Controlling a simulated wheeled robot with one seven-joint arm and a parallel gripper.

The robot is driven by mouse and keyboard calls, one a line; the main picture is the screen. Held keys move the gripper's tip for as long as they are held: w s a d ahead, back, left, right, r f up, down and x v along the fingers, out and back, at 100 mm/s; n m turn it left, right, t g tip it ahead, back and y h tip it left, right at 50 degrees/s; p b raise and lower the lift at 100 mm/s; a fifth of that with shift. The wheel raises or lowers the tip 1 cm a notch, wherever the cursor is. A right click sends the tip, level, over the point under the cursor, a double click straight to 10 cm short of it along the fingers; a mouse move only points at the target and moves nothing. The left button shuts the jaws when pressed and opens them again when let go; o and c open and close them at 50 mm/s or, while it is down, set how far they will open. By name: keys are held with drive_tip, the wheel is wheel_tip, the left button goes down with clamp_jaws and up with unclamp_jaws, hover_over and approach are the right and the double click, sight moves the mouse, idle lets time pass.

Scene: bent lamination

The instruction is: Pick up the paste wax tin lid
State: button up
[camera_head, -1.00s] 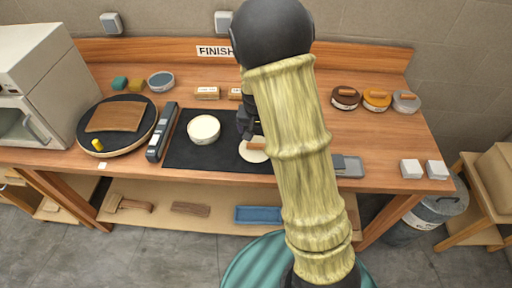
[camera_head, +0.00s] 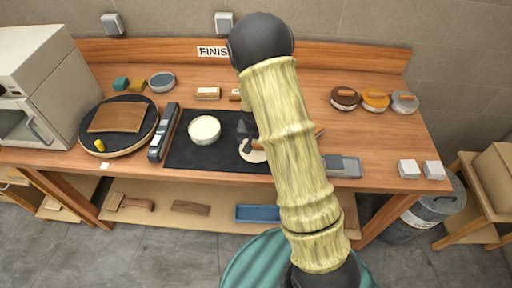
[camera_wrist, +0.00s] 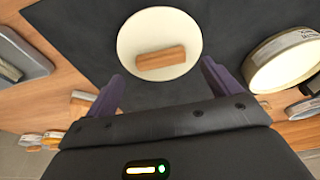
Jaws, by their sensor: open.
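The paste wax tin lid, a cream disc with a wooden block handle, lies flat on the black mat (camera_head: 185,155). In the head view the lid (camera_head: 250,155) is partly hidden by my gripper (camera_head: 245,134) and arm. In the wrist view the whole lid (camera_wrist: 150,27) shows at the top centre, its handle (camera_wrist: 161,58) lying crosswise. My gripper (camera_wrist: 162,82) is open and empty, with its two purple fingers spread apart below the handle in that picture. I cannot tell the exact height of the fingers above the lid.
An open tin with cream contents (camera_head: 204,129) stands left of the lid and shows at the right in the wrist view (camera_wrist: 285,62). A grey tray (camera_head: 343,168) lies to the right. Several handled round items (camera_head: 375,100) sit at the right back.

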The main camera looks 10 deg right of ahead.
sight(256, 145)
drive_tip(key=shift+p+x, duration=0.3)
drive_tip(key=shift+x, duration=1.25)
drive_tip(key=shift+a, duration=0.2)
drive_tip(key=c, duration=1.1)
